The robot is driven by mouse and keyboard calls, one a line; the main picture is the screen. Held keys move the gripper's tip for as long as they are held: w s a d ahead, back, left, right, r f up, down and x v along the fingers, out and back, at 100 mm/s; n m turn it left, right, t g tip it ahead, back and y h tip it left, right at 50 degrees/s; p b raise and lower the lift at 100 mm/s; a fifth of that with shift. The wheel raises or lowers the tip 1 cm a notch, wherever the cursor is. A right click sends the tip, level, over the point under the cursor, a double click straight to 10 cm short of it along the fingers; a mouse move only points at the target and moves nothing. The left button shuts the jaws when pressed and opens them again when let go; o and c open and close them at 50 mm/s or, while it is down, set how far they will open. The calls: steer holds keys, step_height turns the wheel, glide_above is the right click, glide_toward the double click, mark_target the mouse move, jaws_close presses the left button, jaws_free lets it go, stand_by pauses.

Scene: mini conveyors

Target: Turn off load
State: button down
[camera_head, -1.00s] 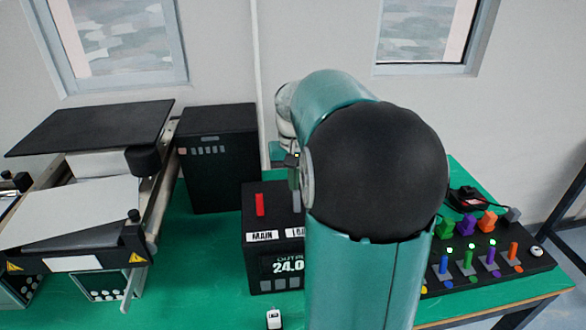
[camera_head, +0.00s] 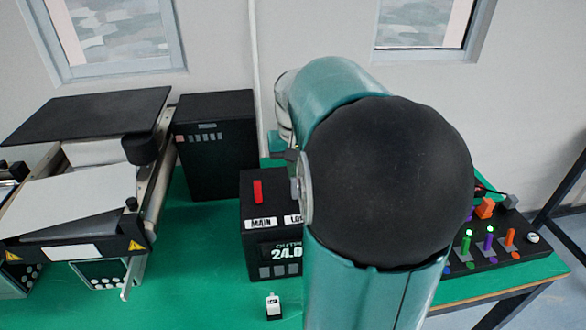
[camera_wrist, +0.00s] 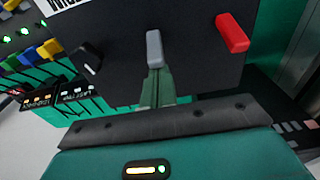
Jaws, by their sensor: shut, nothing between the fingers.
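The black power supply box (camera_head: 252,205) stands on the green table, with a red switch (camera_head: 258,191) above its MAIN label. A grey switch (camera_head: 294,187) sits above the partly hidden second label, which begins "LO". My arm covers the box's right side. In the wrist view the grey switch (camera_wrist: 154,48) stands just beyond the fingertips of my gripper (camera_wrist: 153,82), and the red switch (camera_wrist: 232,33) is to its right. My gripper is shut and empty; contact with the grey switch cannot be told. In the head view it is mostly hidden.
A conveyor (camera_head: 75,195) stands at the left, with a taller black box (camera_head: 215,140) beside it. A small white device (camera_head: 273,306) lies in front of the power supply. A panel of coloured switches (camera_head: 500,248) is at the right. A black knob (camera_wrist: 90,58) shows in the wrist view.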

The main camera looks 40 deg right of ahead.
steer(key=shift+s+a, duration=0.1)
steer(key=shift+s+a+r+t+h, duration=0.3)
steer(key=shift+s+a+t+h, duration=0.15)
steer(key=shift+t+h, duration=0.4)
steer(key=shift+s+a+r+t+h, duration=0.1)
steer(key=shift+s+a+t+h, duration=0.25)
steer(key=shift+s+t+h, duration=0.55)
steer(key=shift+w+t+y, duration=0.25)
steer(key=shift+y, duration=0.1)
steer(key=shift+d, duration=0.1)
steer(key=shift+r, duration=0.15)
steer(key=shift+r, duration=0.6)
